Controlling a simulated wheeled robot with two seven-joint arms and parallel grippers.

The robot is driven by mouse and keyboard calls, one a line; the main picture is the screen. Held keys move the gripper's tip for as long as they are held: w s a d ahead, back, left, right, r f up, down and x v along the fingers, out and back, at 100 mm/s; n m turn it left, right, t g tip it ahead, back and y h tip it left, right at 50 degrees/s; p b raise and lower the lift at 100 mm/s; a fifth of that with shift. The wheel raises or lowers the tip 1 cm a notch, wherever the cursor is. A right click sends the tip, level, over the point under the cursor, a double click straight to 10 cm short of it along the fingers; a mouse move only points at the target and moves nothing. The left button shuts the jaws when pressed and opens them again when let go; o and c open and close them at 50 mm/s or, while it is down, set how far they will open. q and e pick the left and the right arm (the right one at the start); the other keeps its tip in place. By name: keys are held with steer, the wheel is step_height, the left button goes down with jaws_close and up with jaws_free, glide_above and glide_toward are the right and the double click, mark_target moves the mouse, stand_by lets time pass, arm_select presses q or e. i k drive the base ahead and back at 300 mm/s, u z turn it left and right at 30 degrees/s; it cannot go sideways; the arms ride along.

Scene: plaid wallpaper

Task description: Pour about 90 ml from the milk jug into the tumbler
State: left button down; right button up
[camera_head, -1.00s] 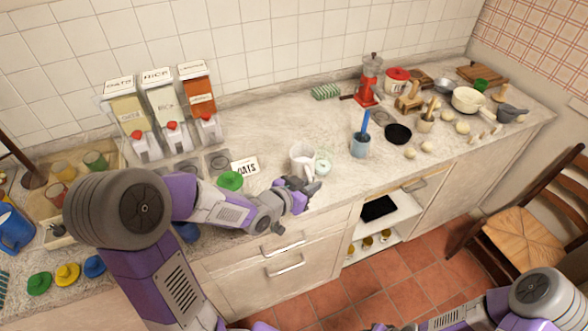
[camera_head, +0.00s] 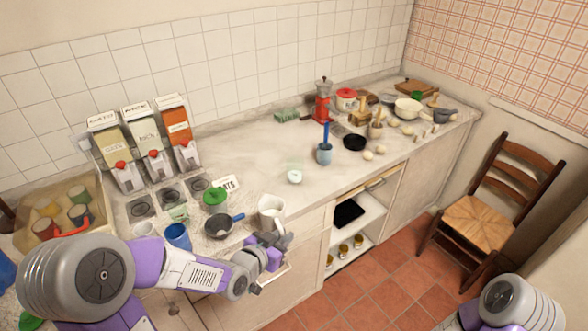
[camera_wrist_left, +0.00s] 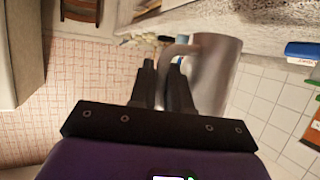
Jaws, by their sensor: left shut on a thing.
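The milk jug (camera_head: 270,209), a pale grey-white jug, shows in the head view near the counter's front edge. It also shows in the left wrist view (camera_wrist_left: 216,72), with its handle between the fingers. My left gripper (camera_head: 274,238) is shut on the jug; its fingers show in the wrist view (camera_wrist_left: 162,68). The jug seems upright in the head view; its contents cannot be made out. A faint, see-through shape above a pale round base (camera_head: 295,177) stands behind the jug, apart from it, and may be the tumbler. My right gripper is out of the head view.
A dark pan (camera_head: 222,226), a green lid (camera_head: 215,196) and a blue cup (camera_head: 178,236) stand left of the jug. The counter (camera_head: 262,165) around the pale base is mostly clear.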

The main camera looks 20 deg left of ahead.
mark_target(295, 164)
steer(key=z, duration=1.75)
steer(key=i, duration=1.55)
steer(key=u, duration=3.4)
steer(key=i, duration=0.5)
